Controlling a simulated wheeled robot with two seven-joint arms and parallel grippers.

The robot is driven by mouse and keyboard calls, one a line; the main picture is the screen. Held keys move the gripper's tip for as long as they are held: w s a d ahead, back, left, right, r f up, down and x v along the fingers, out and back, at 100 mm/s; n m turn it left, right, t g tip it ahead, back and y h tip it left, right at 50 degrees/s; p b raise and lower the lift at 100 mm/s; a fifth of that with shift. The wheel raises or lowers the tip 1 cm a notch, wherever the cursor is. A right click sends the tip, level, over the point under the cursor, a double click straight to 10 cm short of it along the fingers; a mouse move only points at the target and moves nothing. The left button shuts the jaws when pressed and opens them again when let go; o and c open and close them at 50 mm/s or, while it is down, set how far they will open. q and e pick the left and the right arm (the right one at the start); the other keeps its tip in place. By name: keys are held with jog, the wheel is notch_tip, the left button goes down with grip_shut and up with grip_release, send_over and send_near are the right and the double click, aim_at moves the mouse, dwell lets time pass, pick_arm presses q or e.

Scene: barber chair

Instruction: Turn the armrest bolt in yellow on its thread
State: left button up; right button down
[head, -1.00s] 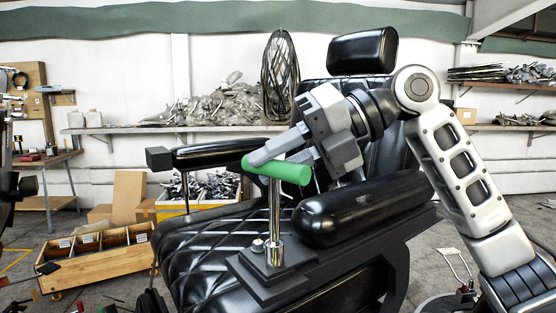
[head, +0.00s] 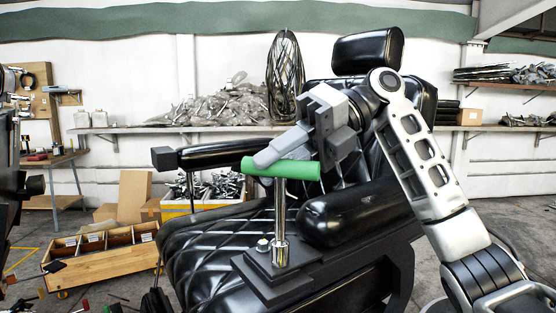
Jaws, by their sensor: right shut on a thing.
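A T-shaped wrench with a green handle (head: 290,169) and a chrome shaft (head: 280,212) stands upright in the middle of the head view. Its chrome lower end (head: 279,250) stands on the black armrest bracket plate (head: 285,285) of the barber chair and hides what is under it. My right gripper (head: 268,158) is shut on the green handle, its fingers pointing left and down. A small pale bolt head (head: 263,243) sits on the plate beside the shaft. I see no clearly yellow bolt. My left gripper is not clearly in view.
The black padded armrest (head: 350,212) lies right of the wrench, close under my right arm. The other armrest (head: 215,154) extends behind it to the left. The quilted seat (head: 205,240) is below. A wooden crate (head: 105,262) stands on the floor at left.

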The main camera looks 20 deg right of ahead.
jog(key=n+g, duration=0.1)
jog(key=g, duration=0.1)
jog(key=n+g+h, duration=0.1)
jog(key=n, duration=0.1)
jog(key=shift+a+r+n+g, duration=0.1)
jog(key=shift+a+n+g, duration=0.1)
jog(key=shift+n+g, duration=0.15)
jog(key=shift+n+g+h, duration=0.4)
jog(key=shift+n+g, duration=0.05)
